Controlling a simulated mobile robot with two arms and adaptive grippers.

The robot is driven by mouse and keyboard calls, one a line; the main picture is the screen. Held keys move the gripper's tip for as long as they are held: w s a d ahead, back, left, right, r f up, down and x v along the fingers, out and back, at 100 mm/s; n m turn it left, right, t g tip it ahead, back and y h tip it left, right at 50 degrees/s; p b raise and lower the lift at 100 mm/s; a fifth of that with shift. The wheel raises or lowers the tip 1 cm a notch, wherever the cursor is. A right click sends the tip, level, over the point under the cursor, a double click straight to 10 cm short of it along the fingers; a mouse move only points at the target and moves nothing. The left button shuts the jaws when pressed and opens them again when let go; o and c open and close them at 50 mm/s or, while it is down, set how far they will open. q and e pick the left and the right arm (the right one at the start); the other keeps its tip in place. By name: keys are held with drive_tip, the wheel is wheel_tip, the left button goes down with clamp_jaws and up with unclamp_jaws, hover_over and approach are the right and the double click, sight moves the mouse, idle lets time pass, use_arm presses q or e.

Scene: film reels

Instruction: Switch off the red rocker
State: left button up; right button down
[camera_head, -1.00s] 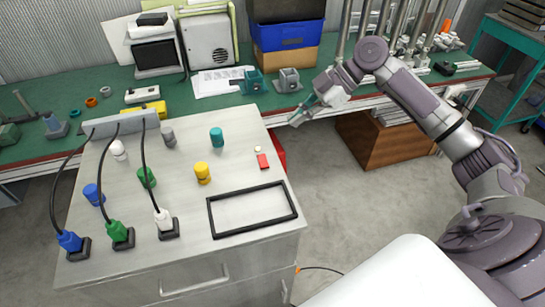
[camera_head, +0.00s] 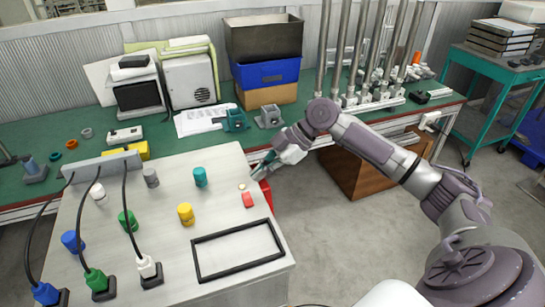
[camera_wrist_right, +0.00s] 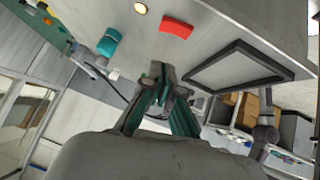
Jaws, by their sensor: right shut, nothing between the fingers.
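The red rocker (camera_head: 247,199) is a small red block on the right part of the pale cabinet top (camera_head: 215,222). A small pale round lamp (camera_head: 241,187) sits just behind it. My right gripper (camera_head: 257,172) is shut and empty, at the cabinet's back right edge, behind and slightly right of the rocker. In the right wrist view the closed fingertips (camera_wrist_right: 158,70) point toward the rocker (camera_wrist_right: 176,27) with a visible gap. The lamp (camera_wrist_right: 140,8) looks cream and bright there. Which side of the rocker is pressed is too small to tell. My left gripper is out of view.
A black rectangular frame (camera_head: 196,259) lies in front of the rocker. Teal (camera_head: 200,177) and yellow (camera_head: 185,214) knobs stand to its left. Plugs with black cables stand farther left. A green bench (camera_head: 75,150) with boxes and machines runs behind; bare floor lies right of the cabinet.

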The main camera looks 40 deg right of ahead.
sight(243, 196)
drive_tip(key=f, duration=0.1)
drive_tip(key=w+a+f+p, duration=0.1)
drive_tip(key=f, duration=0.1)
drive_tip(key=a+f, duration=0.1)
drive_tip(key=shift+w+f, duration=0.15)
drive_tip(key=shift+f, duration=0.2)
drive_tip(key=shift+d+f+p, duration=0.15)
drive_tip(key=shift+f+p, duration=0.15)
drive_tip(key=shift+f, duration=0.3)
drive_tip(key=shift+w, duration=0.1)
